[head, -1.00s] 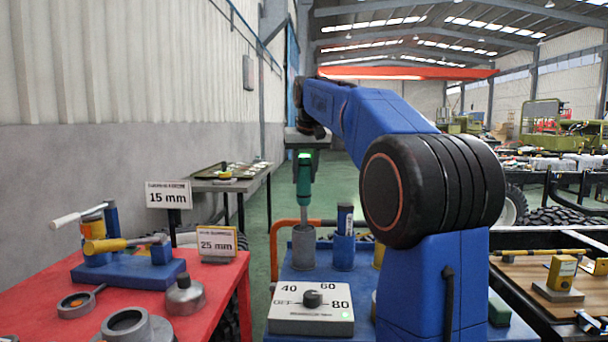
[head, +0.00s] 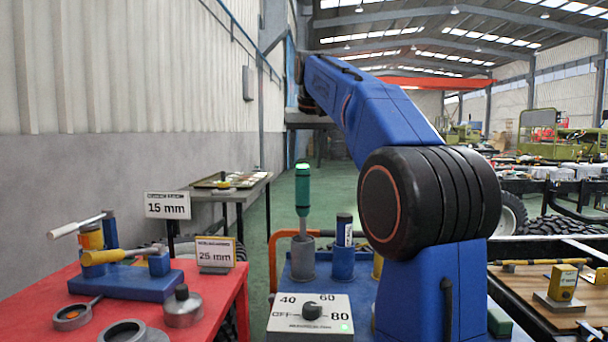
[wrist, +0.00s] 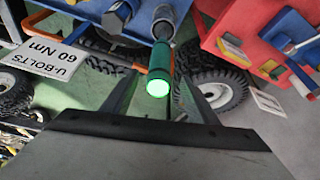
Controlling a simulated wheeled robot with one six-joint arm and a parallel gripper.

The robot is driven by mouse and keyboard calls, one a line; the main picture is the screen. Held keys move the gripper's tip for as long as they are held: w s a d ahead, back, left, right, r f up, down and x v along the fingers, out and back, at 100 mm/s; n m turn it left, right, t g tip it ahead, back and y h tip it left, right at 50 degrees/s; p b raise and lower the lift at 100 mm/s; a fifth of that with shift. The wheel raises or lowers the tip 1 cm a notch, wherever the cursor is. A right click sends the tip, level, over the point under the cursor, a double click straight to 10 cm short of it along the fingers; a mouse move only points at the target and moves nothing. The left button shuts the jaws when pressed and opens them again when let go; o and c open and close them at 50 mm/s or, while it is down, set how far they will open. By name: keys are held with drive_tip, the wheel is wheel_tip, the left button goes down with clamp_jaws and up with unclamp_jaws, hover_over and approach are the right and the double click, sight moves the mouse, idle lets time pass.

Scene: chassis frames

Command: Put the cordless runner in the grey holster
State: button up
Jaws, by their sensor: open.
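The cordless runner (head: 303,190) is a green tool with a lit green end and a grey shaft. It stands upright with its shaft in the grey holster (head: 302,262) on the blue bench; how deep it sits is hidden. My gripper (head: 307,118) is above the runner and clear of it, its fingers hard to make out in the head view. In the wrist view my gripper (wrist: 160,84) is open, and the runner (wrist: 161,60) shows beyond and between its fingers, lit end facing me. The holster (wrist: 163,20) shows past it.
A blue holder (head: 343,258) with a dark-topped item stands right beside the holster. A dial box (head: 312,318) is in front. A red table (head: 220,295) with a blue fixture (head: 125,282) and several parts is at left. A dark table stands behind.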

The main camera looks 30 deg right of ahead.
drive_tip(key=shift+v, duration=1.65)
drive_tip(key=s+a+f+n, duration=0.1)
drive_tip(key=s+a+f, duration=0.5)
drive_tip(key=s+f, duration=0.25)
drive_tip(key=s+a+f+n, duration=0.1)
drive_tip(key=s+a+f, duration=0.4)
drive_tip(key=s+f, duration=0.35)
drive_tip(key=s+a+f, duration=0.2)
drive_tip(key=s+f, duration=0.4)
drive_tip(key=f, duration=0.3)
drive_tip(key=s+a+f+n+y, duration=0.1)
drive_tip(key=s+a+f, duration=0.1)
drive_tip(key=s+f, duration=0.4)
drive_tip(key=s+a+f, duration=0.2)
drive_tip(key=s+f, duration=0.4)
drive_tip(key=f, duration=0.5)
drive_tip(key=shift+f+n, duration=0.4)
drive_tip(key=shift+r, duration=0.1)
drive_tip(key=shift+c, duration=0.4)
